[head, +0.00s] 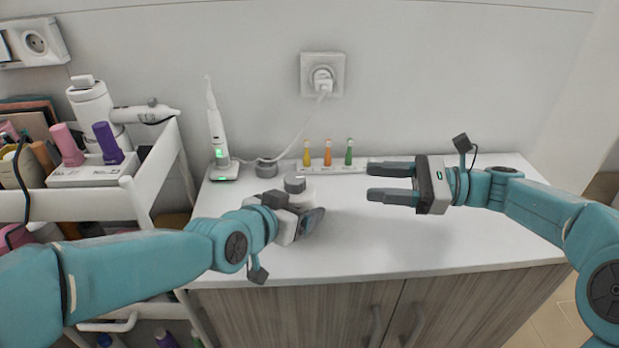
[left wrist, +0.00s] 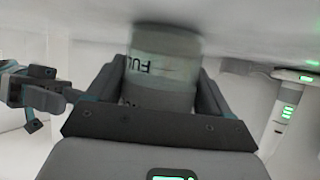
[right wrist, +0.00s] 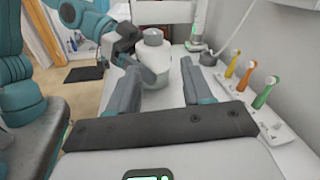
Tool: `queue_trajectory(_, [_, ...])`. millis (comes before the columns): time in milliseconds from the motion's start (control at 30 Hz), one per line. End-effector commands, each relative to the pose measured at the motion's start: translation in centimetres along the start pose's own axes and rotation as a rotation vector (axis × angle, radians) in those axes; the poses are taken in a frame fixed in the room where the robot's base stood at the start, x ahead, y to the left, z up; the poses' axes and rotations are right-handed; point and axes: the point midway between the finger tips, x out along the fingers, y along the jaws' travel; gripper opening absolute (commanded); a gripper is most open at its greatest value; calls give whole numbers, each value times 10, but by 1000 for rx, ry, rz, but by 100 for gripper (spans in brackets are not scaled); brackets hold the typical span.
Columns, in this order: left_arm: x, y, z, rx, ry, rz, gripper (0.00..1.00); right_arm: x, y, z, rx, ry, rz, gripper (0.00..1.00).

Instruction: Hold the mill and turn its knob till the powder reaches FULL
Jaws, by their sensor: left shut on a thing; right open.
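The mill (head: 308,195) stands on the white counter, a pale cylinder with a grey knob (head: 295,184) on top. My left gripper (head: 303,222) is shut around its body, partly hiding it in the head view. The left wrist view shows the mill (left wrist: 162,72) between the fingers, with part of the word FULL upside down on its side; the powder level cannot be made out. My right gripper (head: 372,182) is open and empty, to the right of the mill and apart from it. In the right wrist view, the knob (right wrist: 153,36) is ahead, between the open fingers.
A charging electric toothbrush (head: 217,140) stands behind left. A white holder (head: 345,167) with yellow, orange and green brush heads lies along the wall. A small grey round item (head: 266,169) is nearby. A loaded cart (head: 150,180) stands left. The counter's right side is clear.

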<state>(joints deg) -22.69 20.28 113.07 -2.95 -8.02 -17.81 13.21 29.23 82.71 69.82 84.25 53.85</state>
Motion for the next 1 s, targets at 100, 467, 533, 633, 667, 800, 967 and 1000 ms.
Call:
queue_trajectory(100, [0, 0, 0, 0, 0, 0, 37, 5, 5, 3, 132, -17, 24, 50])
queue_trajectory(467, [0, 0, 0, 0, 1, 0, 37, 49, 9, 6, 203, -24, 40, 50])
queue_trajectory(533, [0, 0, 0, 0, 1, 0, 37, 65, 10, 7, 204, -25, 40, 50])
queue_trajectory(633, [0, 0, 0, 0, 1, 0, 37, 86, 10, 7, 204, -24, 38, 50])
queue_trajectory(667, [0, 0, 0, 0, 1, 0, 37, 92, 11, 8, 203, -25, 38, 50])
queue_trajectory(800, [0, 0, 0, 0, 1, 0, 37, 113, 11, 8, 202, -23, 35, 50])
queue_trajectory(967, [0, 0, 0, 0, 1, 0, 37, 126, 11, 8, 202, -23, 33, 50])
queue_trajectory(1000, [0, 0, 0, 0, 1, 0, 37, 127, 11, 8, 201, -23, 32, 50])
